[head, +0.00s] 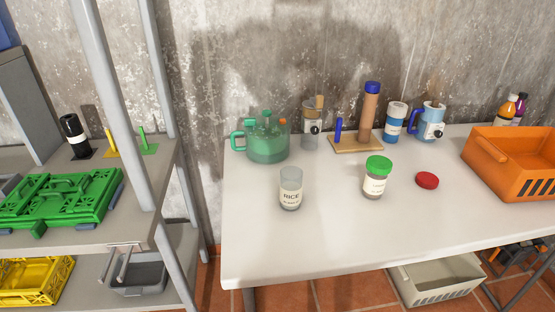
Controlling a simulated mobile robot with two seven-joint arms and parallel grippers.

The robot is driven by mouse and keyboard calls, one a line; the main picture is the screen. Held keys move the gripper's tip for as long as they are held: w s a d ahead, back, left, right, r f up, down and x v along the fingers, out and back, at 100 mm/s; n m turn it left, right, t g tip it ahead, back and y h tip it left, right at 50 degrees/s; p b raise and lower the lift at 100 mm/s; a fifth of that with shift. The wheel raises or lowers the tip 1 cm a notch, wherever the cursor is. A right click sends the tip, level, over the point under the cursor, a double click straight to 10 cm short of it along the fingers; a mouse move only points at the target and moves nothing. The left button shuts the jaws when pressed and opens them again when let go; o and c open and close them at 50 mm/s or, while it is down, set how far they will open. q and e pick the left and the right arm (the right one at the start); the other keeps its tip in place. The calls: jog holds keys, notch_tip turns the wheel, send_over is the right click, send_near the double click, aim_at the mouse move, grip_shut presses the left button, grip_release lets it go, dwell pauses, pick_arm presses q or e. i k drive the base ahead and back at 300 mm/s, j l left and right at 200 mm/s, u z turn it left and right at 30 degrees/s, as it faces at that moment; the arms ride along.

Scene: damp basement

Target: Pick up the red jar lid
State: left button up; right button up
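The red jar lid (427,180) lies flat on the white table (257,239), right of the middle. Just left of it stands a clear jar (375,185) with a green lid (379,164) and a pale label. Further left stands an open, lidless glass jar (290,190) labelled RICE. Nothing touches the red lid, and it is fully visible. Neither of my grippers shows in the head view.
An orange crate (490,176) stands right of the lid. A metal shelf (115,100) stands left. The table's front is clear.

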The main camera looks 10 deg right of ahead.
aim_at(427, 180)
jog(key=z, duration=1.3)
jog(key=l+u, duration=0.1)
jog(key=u, duration=0.4)
jog(key=i+l+u, duration=0.1)
jog(key=u, duration=0.4)
jog(key=l+u, duration=0.25)
jog(key=u, duration=0.25)
jog(key=l+u, duration=0.3)
jog(key=k+l+u, duration=0.15)
jog(key=l+u, duration=0.15)
jog(key=l, duration=0.2)
jog(key=k+l+u, duration=0.1)
jog(key=l, duration=0.2)
jog(key=k+l, duration=0.1)
jog(key=l, duration=0.15)
jog(key=k+l+u, duration=0.15)
jog(key=l, duration=0.15)
